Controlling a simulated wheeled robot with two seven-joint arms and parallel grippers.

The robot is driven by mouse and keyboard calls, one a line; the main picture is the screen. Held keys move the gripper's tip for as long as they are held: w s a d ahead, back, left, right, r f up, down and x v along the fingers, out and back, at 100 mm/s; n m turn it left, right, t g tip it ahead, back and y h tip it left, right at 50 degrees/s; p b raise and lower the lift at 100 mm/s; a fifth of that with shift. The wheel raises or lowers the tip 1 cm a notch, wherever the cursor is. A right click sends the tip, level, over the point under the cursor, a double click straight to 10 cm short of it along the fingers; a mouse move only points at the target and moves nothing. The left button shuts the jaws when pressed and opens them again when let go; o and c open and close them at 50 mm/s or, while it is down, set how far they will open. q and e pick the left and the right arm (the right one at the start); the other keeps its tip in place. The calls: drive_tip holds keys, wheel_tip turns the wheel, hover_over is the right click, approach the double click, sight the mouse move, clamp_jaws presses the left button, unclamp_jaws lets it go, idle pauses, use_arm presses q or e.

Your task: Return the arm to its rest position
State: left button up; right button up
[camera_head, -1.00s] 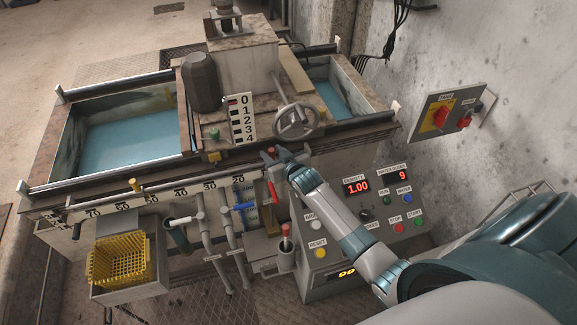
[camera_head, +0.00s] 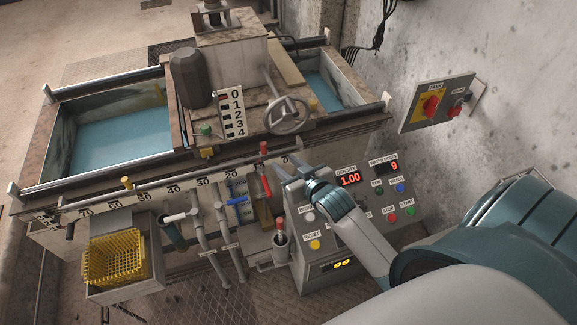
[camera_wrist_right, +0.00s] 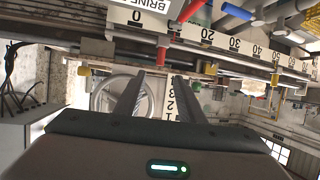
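My right arm (camera_head: 365,235) reaches in from the lower right in the head view. Its gripper (camera_head: 287,168) is open and empty in front of the tank's front rail, just right of a red-topped knob (camera_head: 263,148) and apart from it. In the right wrist view, which is upside down, the two fingers (camera_wrist_right: 158,85) stand apart with nothing between them, and the red knob (camera_wrist_right: 163,52) shows beyond them. My left gripper is not in view.
The control panel (camera_head: 375,180) lies right of and beneath my right gripper. The handwheel (camera_head: 288,115) is behind it. A numbered scale rail (camera_head: 150,190), red-handled lever (camera_head: 265,187) and yellow basket (camera_head: 115,258) are to the left. A wall switch box (camera_head: 437,103) is at right.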

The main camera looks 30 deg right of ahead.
drive_tip(key=shift+s+r, duration=0.2)
drive_tip(key=shift+s, duration=0.25)
